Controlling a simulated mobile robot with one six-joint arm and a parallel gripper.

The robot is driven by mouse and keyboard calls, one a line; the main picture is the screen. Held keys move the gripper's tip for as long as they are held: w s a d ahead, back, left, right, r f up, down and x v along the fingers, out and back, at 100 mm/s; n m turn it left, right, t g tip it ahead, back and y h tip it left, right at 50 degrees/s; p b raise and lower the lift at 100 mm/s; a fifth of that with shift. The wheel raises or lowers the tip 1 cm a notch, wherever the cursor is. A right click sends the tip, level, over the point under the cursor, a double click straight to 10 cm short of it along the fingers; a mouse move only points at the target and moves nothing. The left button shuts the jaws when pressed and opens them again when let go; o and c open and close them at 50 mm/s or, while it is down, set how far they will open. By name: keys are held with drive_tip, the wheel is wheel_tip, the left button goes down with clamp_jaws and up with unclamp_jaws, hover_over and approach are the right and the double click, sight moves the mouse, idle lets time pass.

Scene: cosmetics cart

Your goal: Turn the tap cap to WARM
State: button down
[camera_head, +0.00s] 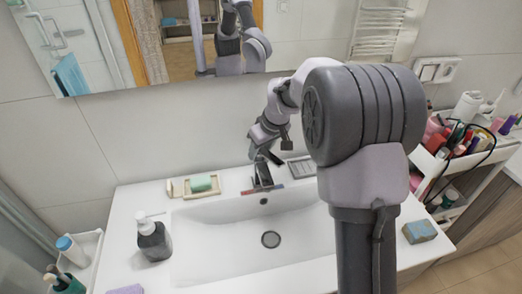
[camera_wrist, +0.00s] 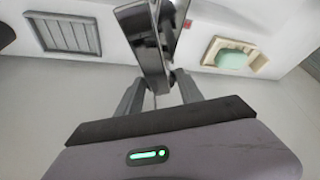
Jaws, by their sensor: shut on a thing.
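The dark metallic tap (camera_head: 262,177) stands at the back edge of the white sink. My gripper (camera_head: 264,156) reaches down to its top from behind and is shut on the tap cap. In the wrist view my gripper's two fingers (camera_wrist: 160,84) sit on either side of the shiny tap (camera_wrist: 148,48). The cap is mostly hidden by the fingers in both views. A small strip with a reddish end (camera_head: 278,187) shows at the tap's base. Any WARM lettering is too small to read.
A soap dish with a green soap (camera_head: 201,183) is left of the tap, and a grey slatted tray (camera_head: 301,167) is right. A dark pump bottle (camera_head: 153,238) stands at the basin's left. A crowded cart (camera_head: 470,150) is at right. A mirror hangs above.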

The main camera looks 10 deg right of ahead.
drive_tip(key=shift+a+m+h+p, duration=0.1)
drive_tip(key=shift+m+h+p, duration=0.45)
drive_tip(key=shift+m, duration=1.65)
drive_tip(key=shift+h, duration=0.35)
drive_tip(key=c, duration=0.7)
unclamp_jaws()
drive_tip(key=shift+c, duration=0.2)
drive_tip(key=shift+r, duration=0.1)
drive_tip(key=p+v, duration=0.4)
drive_tip(key=v, duration=1.3)
drive_tip(key=shift+s, duration=0.35)
